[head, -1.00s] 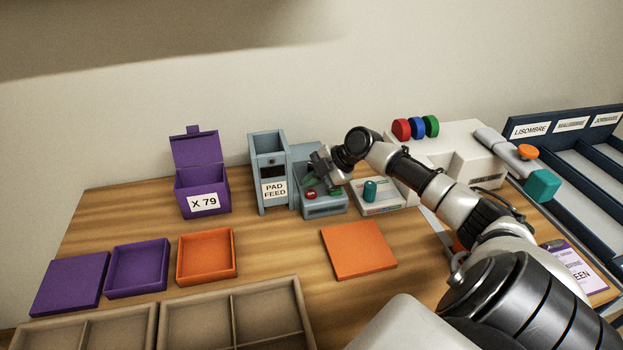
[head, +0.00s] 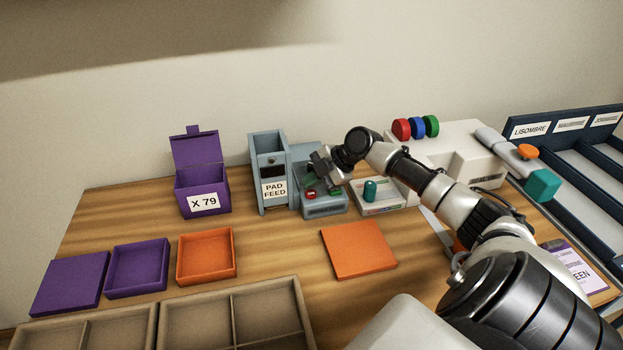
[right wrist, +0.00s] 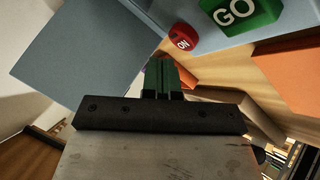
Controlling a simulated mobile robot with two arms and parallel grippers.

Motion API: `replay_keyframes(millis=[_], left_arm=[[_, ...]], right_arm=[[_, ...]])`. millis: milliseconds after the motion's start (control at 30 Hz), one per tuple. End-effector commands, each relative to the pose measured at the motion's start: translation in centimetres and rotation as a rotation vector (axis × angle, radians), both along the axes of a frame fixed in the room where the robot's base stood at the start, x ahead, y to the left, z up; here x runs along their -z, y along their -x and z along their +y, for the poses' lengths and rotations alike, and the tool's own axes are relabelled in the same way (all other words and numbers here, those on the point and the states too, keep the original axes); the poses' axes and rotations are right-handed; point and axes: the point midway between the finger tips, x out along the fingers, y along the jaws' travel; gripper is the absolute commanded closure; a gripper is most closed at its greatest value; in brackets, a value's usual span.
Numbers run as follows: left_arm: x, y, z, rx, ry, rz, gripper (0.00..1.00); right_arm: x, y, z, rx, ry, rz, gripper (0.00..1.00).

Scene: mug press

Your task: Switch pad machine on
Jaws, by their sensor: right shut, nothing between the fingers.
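The pad machine (head: 325,208) is a blue-grey box at the back middle of the table, joined to the PAD FEED tower (head: 268,170). On its top are a red button (right wrist: 181,38) with white lettering, too small to read surely, and a green GO button (right wrist: 238,12). The red button also shows in the head view (head: 310,193). My right gripper (right wrist: 163,68) is shut and empty, its green fingertips close beside the red button. In the head view it hangs over the machine's top and hides part of it. Whether it touches the button I cannot tell. My left gripper is out of view.
A white unit with a teal knob (head: 370,189) stands right of the machine, with a larger white machine (head: 455,150) behind my arm. A purple X 79 box (head: 203,190) stands left of the tower. An orange plate (head: 358,250) lies in front; bare table lies around it.

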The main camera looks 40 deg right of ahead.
Motion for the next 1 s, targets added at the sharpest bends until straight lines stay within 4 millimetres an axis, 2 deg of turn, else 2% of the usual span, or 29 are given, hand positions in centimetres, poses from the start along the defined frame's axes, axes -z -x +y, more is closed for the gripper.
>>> replay_keyframes(millis=[200,1000], left_arm=[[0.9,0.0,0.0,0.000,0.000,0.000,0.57],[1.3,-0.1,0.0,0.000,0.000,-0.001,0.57]], right_arm=[[0.9,0.0,0.0,-0.001,-0.001,0.000,1.00],[1.4,0.0,0.0,0.000,0.000,0.000,1.00]])
